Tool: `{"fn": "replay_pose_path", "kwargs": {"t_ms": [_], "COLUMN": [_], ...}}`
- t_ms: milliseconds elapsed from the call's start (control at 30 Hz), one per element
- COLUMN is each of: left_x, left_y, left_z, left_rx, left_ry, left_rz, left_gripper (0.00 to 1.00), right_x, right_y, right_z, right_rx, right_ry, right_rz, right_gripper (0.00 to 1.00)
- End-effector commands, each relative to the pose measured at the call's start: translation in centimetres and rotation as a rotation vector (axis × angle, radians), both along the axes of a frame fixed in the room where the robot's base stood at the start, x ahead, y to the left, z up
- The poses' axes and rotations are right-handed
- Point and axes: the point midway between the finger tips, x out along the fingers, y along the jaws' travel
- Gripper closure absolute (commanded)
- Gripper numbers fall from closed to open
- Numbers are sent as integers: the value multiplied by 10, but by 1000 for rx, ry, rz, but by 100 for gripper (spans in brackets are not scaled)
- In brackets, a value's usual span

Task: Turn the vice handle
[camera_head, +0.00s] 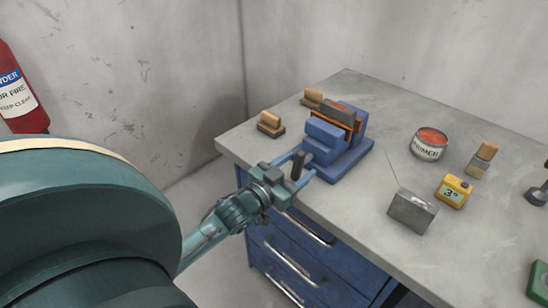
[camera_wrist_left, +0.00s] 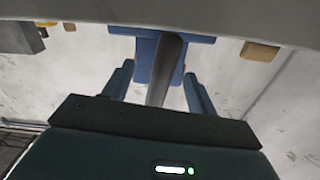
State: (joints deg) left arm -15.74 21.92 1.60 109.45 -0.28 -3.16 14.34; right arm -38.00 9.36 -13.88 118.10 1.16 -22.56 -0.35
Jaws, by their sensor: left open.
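The blue vice (camera_head: 345,155) is on the grey bench near its front left edge, with an orange and grey piece between its jaws. Its dark handle (camera_head: 298,166) sticks up at the vice's near end. My left gripper (camera_head: 305,167) is open at the handle, with a finger on either side of it. In the left wrist view the handle (camera_wrist_left: 167,62) runs between the two spread blue fingers of my left gripper (camera_wrist_left: 160,88), with a gap on each side. The vice (camera_wrist_left: 150,48) is behind it. My right gripper is not in view.
The bench (camera_head: 375,215) has blue drawers (camera_head: 300,262) below its front edge. Wooden blocks (camera_head: 270,123) stand left of the vice. A tin (camera_head: 430,145), a grey metal block (camera_head: 412,210) and a yellow box (camera_head: 453,190) stand to the right. A red extinguisher (camera_head: 20,90) hangs at left.

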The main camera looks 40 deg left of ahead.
Motion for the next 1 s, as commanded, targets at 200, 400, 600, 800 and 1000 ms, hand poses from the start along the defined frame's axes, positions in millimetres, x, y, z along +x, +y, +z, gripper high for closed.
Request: {"fn": "replay_pose_path", "kwargs": {"t_ms": [200, 400, 600, 800, 1000], "left_x": [-50, -83, -99, -101, -100], "left_y": [4, 6, 8, 8, 6], "left_z": [-3, -2, -1, 0, -2], "left_rx": [0, -2, -2, -1, -2], "left_ry": [5, 4, 2, 1, -3], "left_rz": [1, 1, 0, 0, -3], "left_gripper": [42, 42, 42, 42, 50], "right_x": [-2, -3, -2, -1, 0], "right_y": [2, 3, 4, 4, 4], "right_z": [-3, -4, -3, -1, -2], "right_rx": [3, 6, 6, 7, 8], "right_ry": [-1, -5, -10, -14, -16], "right_rz": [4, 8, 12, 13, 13], "right_gripper": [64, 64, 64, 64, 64]}}
